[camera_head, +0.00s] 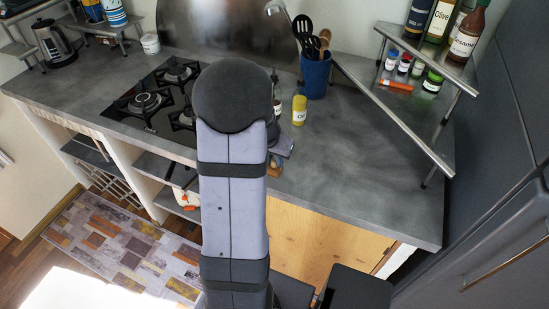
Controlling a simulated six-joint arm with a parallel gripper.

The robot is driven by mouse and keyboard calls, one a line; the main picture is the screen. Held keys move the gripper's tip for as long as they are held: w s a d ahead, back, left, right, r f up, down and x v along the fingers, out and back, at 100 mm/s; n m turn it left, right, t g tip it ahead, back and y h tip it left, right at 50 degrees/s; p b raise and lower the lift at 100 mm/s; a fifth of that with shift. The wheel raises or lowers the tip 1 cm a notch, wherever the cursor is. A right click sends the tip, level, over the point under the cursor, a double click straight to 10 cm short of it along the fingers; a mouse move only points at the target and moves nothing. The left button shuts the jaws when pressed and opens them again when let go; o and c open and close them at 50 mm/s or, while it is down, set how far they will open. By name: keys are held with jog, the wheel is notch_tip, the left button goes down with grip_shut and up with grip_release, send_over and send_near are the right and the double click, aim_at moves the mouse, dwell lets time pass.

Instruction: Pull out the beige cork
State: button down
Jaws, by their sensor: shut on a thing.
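My arm stands upright across the middle of the picture and covers much of the counter behind it. A grey part of my gripper (282,142) shows just right of the arm, low over the counter near its front edge. Its fingertips are hidden behind the arm. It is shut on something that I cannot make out. I cannot see the beige cork or what it sits in. A small part of a pale, bottle-like thing (277,106) shows at the arm's right edge, too covered to name.
A yellow jar (299,112) stands close right of my gripper. Behind it is a blue utensil holder (315,77). A metal-railed shelf (405,70) with bottles and small jars stands at the right. A gas hob (150,98) lies left. The right front counter (370,185) is clear.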

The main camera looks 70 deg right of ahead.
jog(key=shift+a, duration=0.2)
jog(key=shift+d+r+p, duration=0.15)
jog(key=shift+r+p, duration=0.45)
jog(key=shift+r, duration=0.2)
jog(key=shift+r, duration=0.1)
jog(key=shift+r, duration=0.2)
jog(key=shift+r+p, duration=1.25)
jog(key=shift+r, duration=0.1)
